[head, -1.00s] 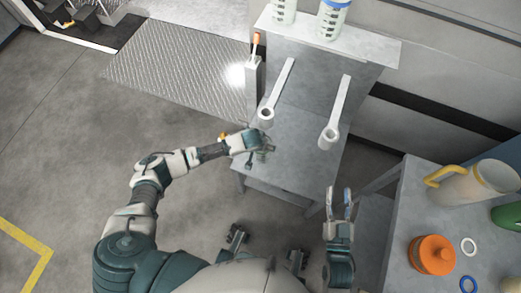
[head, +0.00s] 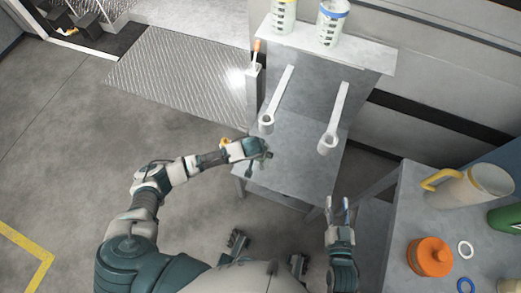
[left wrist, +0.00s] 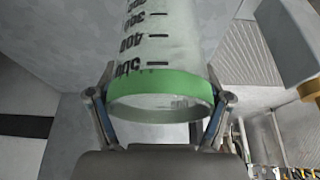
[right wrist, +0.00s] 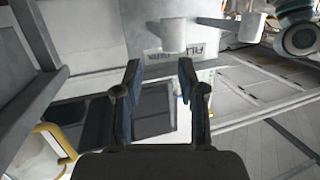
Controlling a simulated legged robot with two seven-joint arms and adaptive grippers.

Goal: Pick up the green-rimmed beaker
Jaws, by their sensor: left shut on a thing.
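The green-rimmed beaker (left wrist: 160,95) shows large in the left wrist view, with its green band nearest the camera and its clear graduated wall stretching away. My left gripper (left wrist: 167,97) has one finger on each side of the band and is shut on it. In the head view my left gripper (head: 262,157) is over the low grey table, and the beaker cannot be made out there. My right gripper (head: 338,208) is open and empty, right of the table. Its parted fingers also show in the right wrist view (right wrist: 158,80).
A yellow-rimmed beaker (head: 283,14) and a blue-rimmed beaker (head: 331,24) stand on the high shelf. Two white ring-ended arms (head: 328,142) jut out above the low table (head: 290,175). The right-hand table holds a pitcher (head: 470,190), an orange container (head: 431,257) and rings.

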